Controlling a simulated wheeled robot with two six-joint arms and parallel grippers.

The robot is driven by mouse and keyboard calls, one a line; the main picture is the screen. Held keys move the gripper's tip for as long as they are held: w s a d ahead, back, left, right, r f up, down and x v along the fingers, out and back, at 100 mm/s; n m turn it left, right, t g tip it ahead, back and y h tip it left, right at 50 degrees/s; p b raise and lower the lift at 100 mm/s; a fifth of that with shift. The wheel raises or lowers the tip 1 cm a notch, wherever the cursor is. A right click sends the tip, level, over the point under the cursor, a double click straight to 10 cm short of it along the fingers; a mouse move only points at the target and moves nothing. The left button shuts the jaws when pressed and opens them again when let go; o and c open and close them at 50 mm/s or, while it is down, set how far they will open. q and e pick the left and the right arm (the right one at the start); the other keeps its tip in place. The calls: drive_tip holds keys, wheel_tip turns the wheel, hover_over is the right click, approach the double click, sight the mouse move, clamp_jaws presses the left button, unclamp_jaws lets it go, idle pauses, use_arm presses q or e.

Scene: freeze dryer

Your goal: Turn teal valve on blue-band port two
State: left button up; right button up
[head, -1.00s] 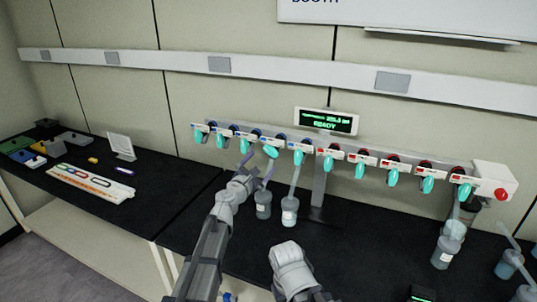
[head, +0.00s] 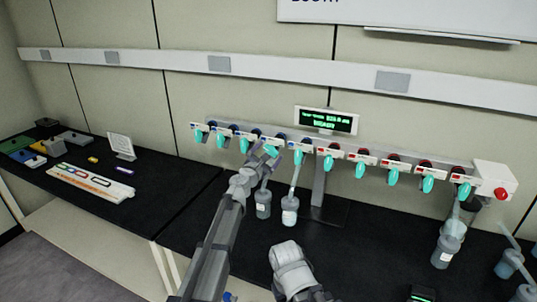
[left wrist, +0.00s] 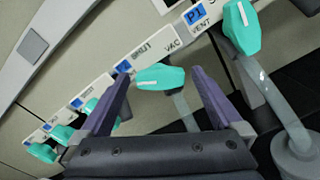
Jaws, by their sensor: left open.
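A row of teal valves runs along the manifold, blue-banded ones on the left and red-banded ones on the right. My left gripper (head: 266,155) is open at a blue-band valve (left wrist: 160,77), the one left of the valve labelled P1 (left wrist: 240,28). In the left wrist view the valve's teal handle lies between the two purple-grey fingers (left wrist: 160,100), with a gap on each side. In the head view the gripper partly hides this valve. My right gripper is out of view; only part of my right arm shows.
Two flasks (head: 290,212) (head: 263,205) hang below the nearby ports. A green-lettered display (head: 326,121) stands above the manifold. A red button (head: 501,194) is at the right end. More flasks (head: 446,250) are at the right. The black bench at left holds a white rack (head: 90,184).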

use_arm(q)
drive_tip(key=shift+c, duration=0.2)
drive_tip(key=c, duration=1.2)
drive_tip(key=shift+s+m, duration=0.1)
drive_tip(key=shift+m, duration=0.2)
drive_tip(key=m, duration=0.5)
drive_tip(key=shift+f+m, duration=0.15)
drive_tip(key=shift+m, duration=0.15)
drive_tip(key=m, duration=0.5)
drive_tip(key=shift+f, duration=0.1)
drive_tip(key=shift+m, duration=0.4)
